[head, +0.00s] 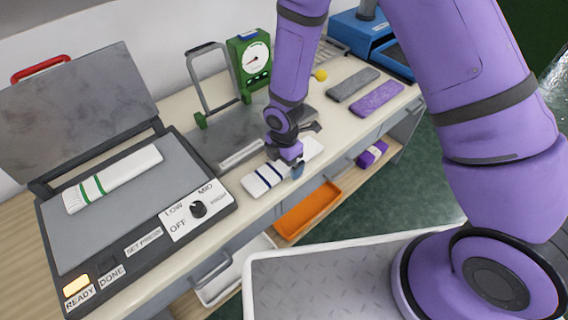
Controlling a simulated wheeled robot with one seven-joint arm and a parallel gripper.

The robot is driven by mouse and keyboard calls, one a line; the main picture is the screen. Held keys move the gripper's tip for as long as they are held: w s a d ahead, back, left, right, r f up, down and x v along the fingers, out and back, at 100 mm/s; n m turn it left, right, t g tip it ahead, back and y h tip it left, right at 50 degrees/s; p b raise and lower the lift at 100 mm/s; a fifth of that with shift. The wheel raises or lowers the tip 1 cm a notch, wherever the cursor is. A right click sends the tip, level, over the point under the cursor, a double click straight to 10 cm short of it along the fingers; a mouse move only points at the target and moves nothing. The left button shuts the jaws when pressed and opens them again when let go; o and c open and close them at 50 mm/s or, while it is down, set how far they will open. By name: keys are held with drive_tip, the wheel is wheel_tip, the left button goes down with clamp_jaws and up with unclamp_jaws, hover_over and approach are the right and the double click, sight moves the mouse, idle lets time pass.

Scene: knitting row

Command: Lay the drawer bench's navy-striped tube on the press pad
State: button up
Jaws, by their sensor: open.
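The navy-striped tube (262,180), white with navy bands at its left end, lies flat on the bench top (232,208). My gripper (292,168) points down at the tube's middle, and its fingers are open. The gripper covers part of the tube; I cannot tell whether the fingers touch it. The press at the left has its grey lid (75,105) raised. On its grey press pad (130,215) lies a white tube with green stripes (112,178), towards the back.
The press's front panel has a dial (198,208) and a lit READY lamp (76,285). A green gauge stand (250,62) rises behind my gripper. Grey (353,84) and purple (377,98) strips lie farther right.

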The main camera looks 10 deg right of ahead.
drive_tip(key=c, duration=0.9)
